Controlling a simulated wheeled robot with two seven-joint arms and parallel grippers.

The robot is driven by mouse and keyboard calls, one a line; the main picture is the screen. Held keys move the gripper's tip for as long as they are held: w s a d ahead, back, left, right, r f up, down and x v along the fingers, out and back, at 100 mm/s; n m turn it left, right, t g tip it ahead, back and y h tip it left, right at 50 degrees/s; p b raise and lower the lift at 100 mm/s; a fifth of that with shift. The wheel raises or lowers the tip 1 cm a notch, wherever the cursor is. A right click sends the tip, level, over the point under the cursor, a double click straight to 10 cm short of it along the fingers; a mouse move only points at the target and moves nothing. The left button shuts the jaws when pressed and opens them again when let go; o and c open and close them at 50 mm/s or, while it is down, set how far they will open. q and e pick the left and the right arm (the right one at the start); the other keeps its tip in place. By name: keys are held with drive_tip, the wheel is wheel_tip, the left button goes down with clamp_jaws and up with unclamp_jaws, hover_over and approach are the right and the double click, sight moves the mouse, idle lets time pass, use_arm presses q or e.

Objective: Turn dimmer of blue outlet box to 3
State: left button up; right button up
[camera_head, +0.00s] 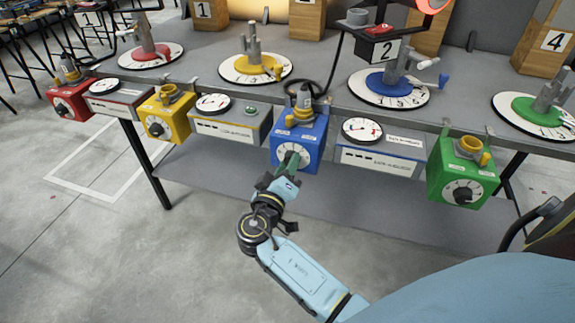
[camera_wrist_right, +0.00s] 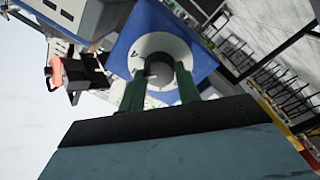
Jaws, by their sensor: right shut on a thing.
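The blue outlet box (camera_head: 312,150) hangs on the front edge of the table, in the middle of the head view. Its round white dimmer dial (camera_head: 285,151) faces me, partly covered by my gripper. My right gripper (camera_head: 289,165) reaches up to the dial, its green fingers shut on the dark dimmer knob. In the wrist view the blue box (camera_wrist_right: 199,57) and the dial (camera_wrist_right: 150,42) fill the upper middle, and the knob (camera_wrist_right: 159,70) sits between the two fingers of the gripper (camera_wrist_right: 160,78). The dial numbers are too small to read. My left gripper is not in view.
Red (camera_head: 70,101), yellow (camera_head: 166,117) and green (camera_head: 463,172) outlet boxes hang along the same edge. White meter boxes (camera_head: 232,125) (camera_head: 380,154) flank the blue one. Above stand round coloured dials with posts (camera_head: 390,87). The floor before the table is open.

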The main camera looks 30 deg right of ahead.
idle(0.3)
drive_tip(key=o, duration=0.9)
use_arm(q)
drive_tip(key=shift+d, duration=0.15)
use_arm(e)
drive_tip(key=shift+o, duration=0.4)
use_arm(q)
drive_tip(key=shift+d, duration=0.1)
use_arm(e)
drive_tip(key=shift+s+a, duration=0.1)
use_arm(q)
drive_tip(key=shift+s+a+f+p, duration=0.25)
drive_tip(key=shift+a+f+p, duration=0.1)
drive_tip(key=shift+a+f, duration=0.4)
use_arm(e)
drive_tip(key=v, duration=1.3)
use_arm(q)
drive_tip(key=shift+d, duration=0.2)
use_arm(e)
drive_tip(key=shift+f, duration=0.1)
